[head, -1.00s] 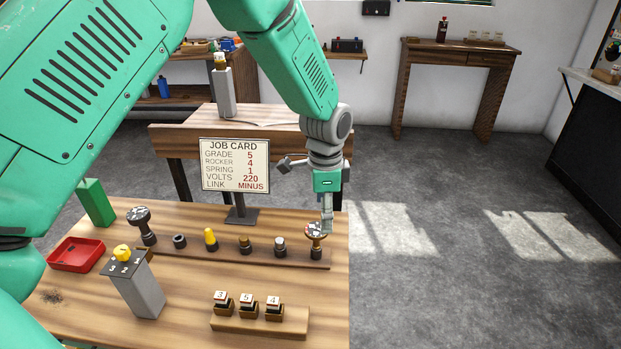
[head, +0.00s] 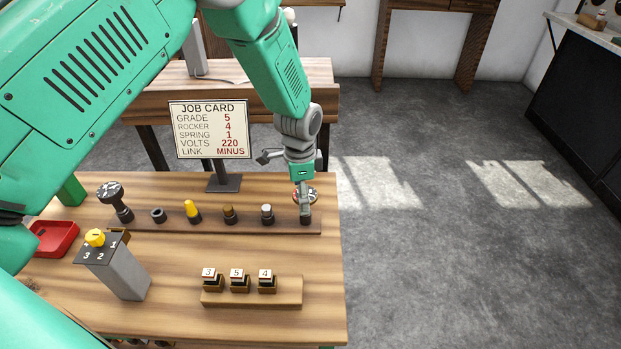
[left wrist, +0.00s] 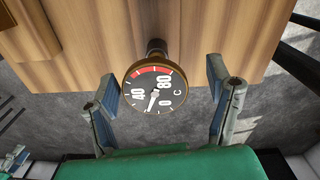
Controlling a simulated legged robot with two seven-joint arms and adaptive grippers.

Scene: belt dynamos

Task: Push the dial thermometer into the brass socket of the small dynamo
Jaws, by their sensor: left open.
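The dial thermometer (left wrist: 154,90) has a round brass-rimmed face with numbers and a red arc. In the left wrist view it lies between the two fingers of my left gripper (left wrist: 166,100), with a gap on each side. In the head view the thermometer (head: 298,196) stands at the right end of a wooden strip, partly hidden behind my left gripper (head: 304,205). My left gripper is open around the dial.
A grey selector post (head: 120,277), red tray (head: 53,239) and numbered block rack (head: 250,297) are nearby.

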